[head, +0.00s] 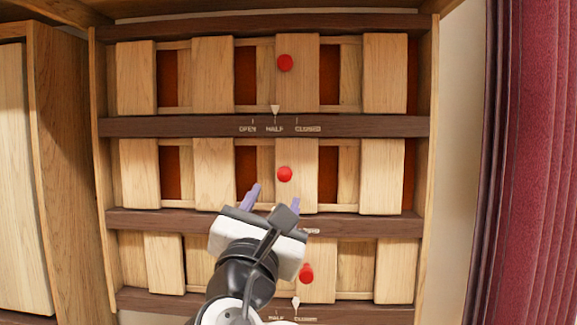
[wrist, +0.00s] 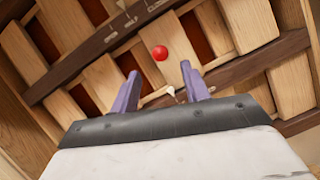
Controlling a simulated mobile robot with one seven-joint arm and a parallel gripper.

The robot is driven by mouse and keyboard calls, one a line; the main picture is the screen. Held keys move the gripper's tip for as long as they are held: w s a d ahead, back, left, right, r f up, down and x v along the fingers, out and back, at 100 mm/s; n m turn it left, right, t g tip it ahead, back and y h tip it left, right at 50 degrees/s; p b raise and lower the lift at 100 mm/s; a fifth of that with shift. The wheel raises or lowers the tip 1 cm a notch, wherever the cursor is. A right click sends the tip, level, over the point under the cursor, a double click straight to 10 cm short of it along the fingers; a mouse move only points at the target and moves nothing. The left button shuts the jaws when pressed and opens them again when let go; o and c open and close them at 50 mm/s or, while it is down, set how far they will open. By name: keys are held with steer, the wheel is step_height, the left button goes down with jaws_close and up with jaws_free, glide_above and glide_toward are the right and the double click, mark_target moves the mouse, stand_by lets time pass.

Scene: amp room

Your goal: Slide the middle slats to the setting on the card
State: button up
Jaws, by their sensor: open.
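The middle row of pale wooden slats (head: 213,172) has a red knob (head: 285,174) on one slat. Dark reddish gaps show between several of its slats. My gripper (head: 276,193) is open and empty, its two purple fingers just below that knob. In the wrist view the red knob (wrist: 160,53) shows beyond the fingertips (wrist: 159,75), between them and apart from them. A pale pointer (wrist: 171,91) shows between the fingers there. My gripper covers most of the setting marks under the middle row in the head view. No card can be made out in either view.
The top row has its own red knob (head: 285,63), with its pointer (head: 275,109) at HALF. The bottom row's red knob (head: 306,273) is close beside my gripper; its pointer (head: 295,302) is near CLOSED. A dark red curtain (head: 530,160) hangs at the right.

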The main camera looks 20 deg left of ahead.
mark_target(284, 177)
steer(key=p+x, duration=0.3)
steer(key=x, duration=0.6)
steer(key=shift+w+r, duration=0.1)
steer(key=shift+w, duration=0.25)
steer(key=shift+c, duration=0.4)
jaws_close()
